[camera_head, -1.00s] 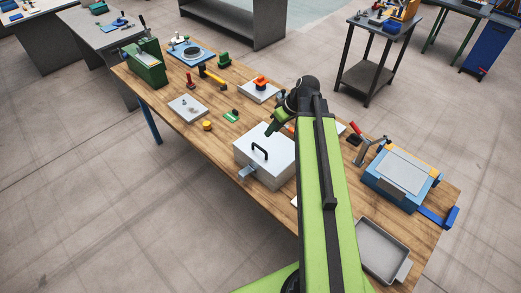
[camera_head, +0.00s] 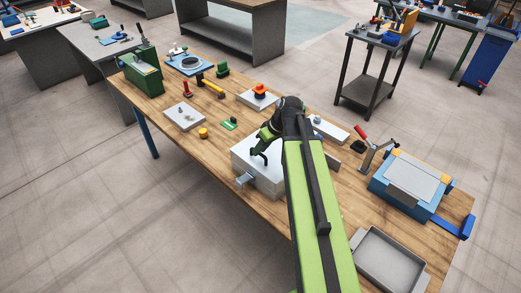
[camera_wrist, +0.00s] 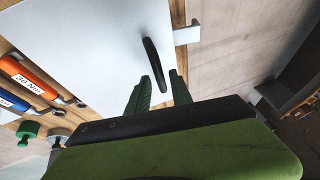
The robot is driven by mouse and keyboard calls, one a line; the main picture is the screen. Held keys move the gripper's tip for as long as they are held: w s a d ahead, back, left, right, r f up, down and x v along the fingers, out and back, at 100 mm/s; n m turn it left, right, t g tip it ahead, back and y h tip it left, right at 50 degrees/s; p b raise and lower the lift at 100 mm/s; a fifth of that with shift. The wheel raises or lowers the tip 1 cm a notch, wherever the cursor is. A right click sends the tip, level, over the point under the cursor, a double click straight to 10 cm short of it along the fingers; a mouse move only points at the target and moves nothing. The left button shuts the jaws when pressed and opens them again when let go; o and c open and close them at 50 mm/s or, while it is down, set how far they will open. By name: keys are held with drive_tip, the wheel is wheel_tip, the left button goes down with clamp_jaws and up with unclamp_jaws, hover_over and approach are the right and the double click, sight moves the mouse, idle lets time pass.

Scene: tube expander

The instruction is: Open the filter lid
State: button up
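The filter box (camera_head: 268,182) is a light grey metal box on the wooden bench, with its lid (camera_head: 242,152) down. A black arched handle (camera_head: 261,157) stands on the lid; it also shows in the wrist view (camera_wrist: 155,66) against the pale lid (camera_wrist: 95,45). A small metal bracket (camera_head: 244,180) sticks out from the box's front side. My gripper (camera_head: 264,145) is over the lid at the handle. In the wrist view my gripper (camera_wrist: 160,84) has its green fingers apart, with the handle's near end between them in the picture. Whether they touch it cannot be told.
A blue-framed press (camera_head: 408,182) and a grey tray (camera_head: 388,262) lie to the right. A yellow knob (camera_head: 203,133) and a grey plate (camera_head: 185,116) are left of the box. Orange and blue-handled tools (camera_wrist: 25,75) lie beside the box.

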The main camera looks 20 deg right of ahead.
clamp_jaws()
idle(1.2)
